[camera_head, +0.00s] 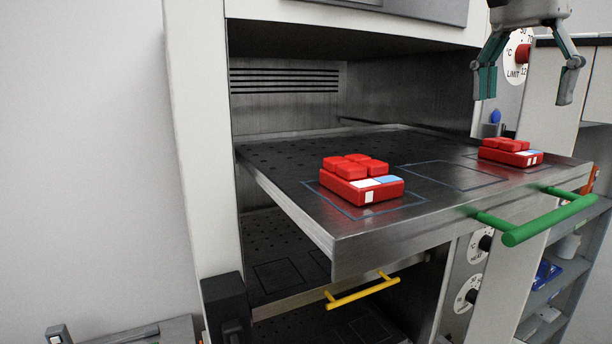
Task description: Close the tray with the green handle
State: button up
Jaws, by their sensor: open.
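The upper metal tray (446,206) is pulled well out of the cabinet. Its green handle (548,218) is a bar along the front edge at the right. Two red keypads sit on the tray: one at the left (360,182) and one at the right (510,152), each in or near a marked outline. My gripper (525,88) hangs at the top right, above and behind the right keypad in the picture. Its fingers are spread apart with nothing between them. It is well apart from the green handle.
A lower tray (283,278) with a yellow handle (361,291) sits inside the cabinet (196,130) below. Dials (516,58) are on the cabinet's right front. Shelves (560,285) with small items stand at the right. The space around the green handle looks clear.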

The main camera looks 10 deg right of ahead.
aim_at(450, 193)
jog(key=k, duration=0.95)
